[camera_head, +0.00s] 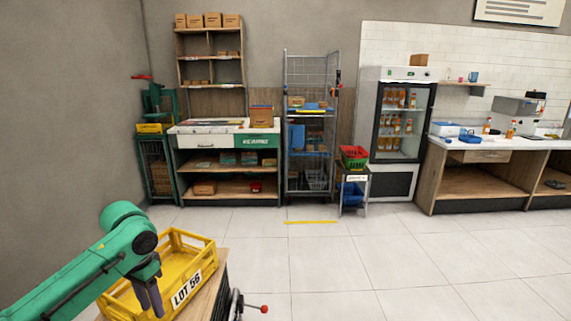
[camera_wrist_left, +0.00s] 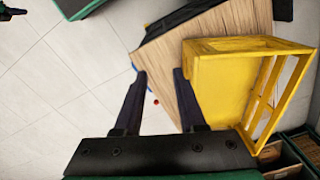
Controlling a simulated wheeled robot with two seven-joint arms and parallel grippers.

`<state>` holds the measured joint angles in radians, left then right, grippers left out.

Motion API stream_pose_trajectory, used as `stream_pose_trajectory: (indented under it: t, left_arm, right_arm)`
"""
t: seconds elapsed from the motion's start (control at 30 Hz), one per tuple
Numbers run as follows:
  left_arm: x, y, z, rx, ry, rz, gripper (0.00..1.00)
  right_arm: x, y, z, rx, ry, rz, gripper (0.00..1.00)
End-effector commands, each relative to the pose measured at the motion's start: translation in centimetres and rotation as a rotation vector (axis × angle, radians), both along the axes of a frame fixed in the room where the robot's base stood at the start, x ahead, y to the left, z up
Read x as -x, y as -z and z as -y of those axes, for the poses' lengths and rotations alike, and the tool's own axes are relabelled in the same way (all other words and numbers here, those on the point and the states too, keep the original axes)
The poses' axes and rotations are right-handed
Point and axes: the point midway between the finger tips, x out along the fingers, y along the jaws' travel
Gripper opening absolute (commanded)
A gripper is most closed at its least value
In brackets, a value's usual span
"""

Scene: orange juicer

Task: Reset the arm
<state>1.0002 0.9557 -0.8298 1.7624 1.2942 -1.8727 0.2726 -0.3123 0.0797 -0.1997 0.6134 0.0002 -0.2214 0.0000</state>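My green left arm comes in from the lower left of the head view. Its left gripper (camera_head: 150,309) points down in front of the yellow crate labelled LOT 56 (camera_head: 196,286). In the left wrist view the two dark fingers of the left gripper (camera_wrist_left: 157,74) stand apart with nothing between them. The crate (camera_wrist_left: 222,46) is just right of the fingers there and looks empty. It sits on a wooden-topped table (camera_wrist_left: 180,38). I cannot tell whether a finger touches the crate.
A shelf unit (camera_head: 230,188), a wire cage trolley (camera_head: 305,188), a bottle fridge (camera_head: 395,175) and a counter (camera_head: 500,144) with a juicer (camera_head: 517,107) line the back wall. Red and green baskets (camera_head: 354,157) are stacked on a small stand. The tiled floor (camera_head: 370,262) between is clear.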

Motion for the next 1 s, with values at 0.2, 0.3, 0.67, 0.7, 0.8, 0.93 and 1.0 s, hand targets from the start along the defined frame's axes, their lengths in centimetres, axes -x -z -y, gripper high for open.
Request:
stream_pose_trajectory:
  t: [0.2,0.3,0.67,0.7,0.8,0.93,1.0]
  left_arm:
    - [0.3,2.8,2.9,0.006,0.079,0.018,0.4]
    - [0.6,4.2,4.5,0.015,0.116,0.033,0.4]
    - [4.0,10.4,12.3,0.124,0.231,0.142,0.4]
    - [4.7,11.1,13.2,0.146,0.229,0.162,0.4]
    - [6.9,12.5,14.6,0.195,0.193,0.217,0.4]
    - [9.5,13.7,14.1,0.212,0.098,0.274,0.4]
    - [10.9,14.1,13.3,0.205,0.044,0.292,0.4]
  right_arm:
    - [-1.5,-0.1,-0.2,-0.003,0.0,0.026,0.0]
    - [-1.7,-0.1,-0.2,-0.003,0.0,0.028,0.0]
    - [-1.5,-0.1,-0.1,-0.002,0.0,0.024,0.0]
    - [-1.3,-0.1,-0.1,-0.003,0.0,0.022,0.0]
    - [-1.2,-0.1,-0.1,-0.002,0.0,0.02,0.0]
    - [-1.2,-0.1,-0.1,-0.002,0.0,0.02,0.0]
    - [-1.2,-0.1,-0.1,-0.002,0.0,0.019,0.0]
